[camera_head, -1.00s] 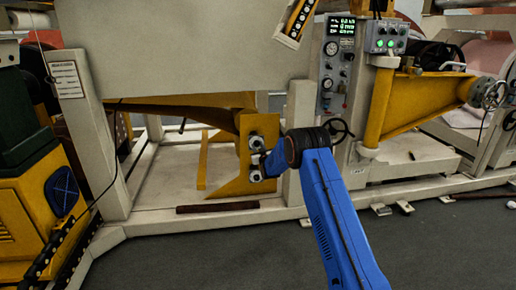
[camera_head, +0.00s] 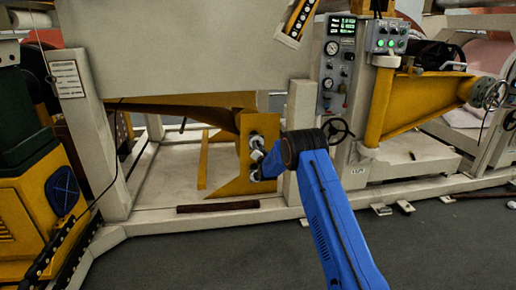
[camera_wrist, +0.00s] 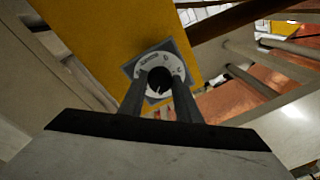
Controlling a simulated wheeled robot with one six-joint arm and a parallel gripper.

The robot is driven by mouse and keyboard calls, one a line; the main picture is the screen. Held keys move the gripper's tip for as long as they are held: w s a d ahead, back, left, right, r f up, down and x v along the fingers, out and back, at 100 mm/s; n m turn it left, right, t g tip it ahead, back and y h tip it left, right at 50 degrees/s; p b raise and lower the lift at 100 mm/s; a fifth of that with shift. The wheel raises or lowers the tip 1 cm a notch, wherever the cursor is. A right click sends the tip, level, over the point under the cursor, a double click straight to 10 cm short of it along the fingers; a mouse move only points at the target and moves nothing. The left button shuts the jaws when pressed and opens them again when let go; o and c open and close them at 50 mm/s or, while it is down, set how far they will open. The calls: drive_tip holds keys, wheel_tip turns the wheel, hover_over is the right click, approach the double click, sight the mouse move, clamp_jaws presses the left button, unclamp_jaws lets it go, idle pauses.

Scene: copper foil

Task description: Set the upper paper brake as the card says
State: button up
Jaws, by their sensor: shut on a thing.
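Two round brake dials sit one above the other on a yellow bracket (camera_head: 243,160) in the head view: the upper dial (camera_head: 257,140) and the lower dial (camera_head: 254,176). My gripper (camera_head: 257,155) is at these dials, with my blue wrist partly in front. In the wrist view my gripper (camera_wrist: 158,84) is shut on a dark knob (camera_wrist: 158,78), one finger on each side. A pale ring with dark marks on a grey square plate (camera_wrist: 141,62) surrounds the knob. The marks are too blurred to read. A white card (camera_head: 66,79) hangs on the left post; its print is too small to read.
A control panel with gauges (camera_head: 331,75) and a handwheel (camera_head: 336,130) stand right of the bracket. A brown bar (camera_head: 218,206) lies on the frame's base rail. The grey floor (camera_head: 220,260) in front is clear.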

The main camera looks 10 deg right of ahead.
drive_tip(key=shift+m, duration=0.5)
drive_tip(key=o, duration=1.1)
drive_tip(key=shift+c, duration=0.2)
drive_tip(key=shift+s, duration=0.1)
drive_tip(key=s+f, duration=0.1)
drive_tip(key=s, duration=1.6)
drive_tip(key=shift+d+f, duration=0.15)
drive_tip(key=shift+f, duration=0.15)
drive_tip(key=shift+s, duration=0.1)
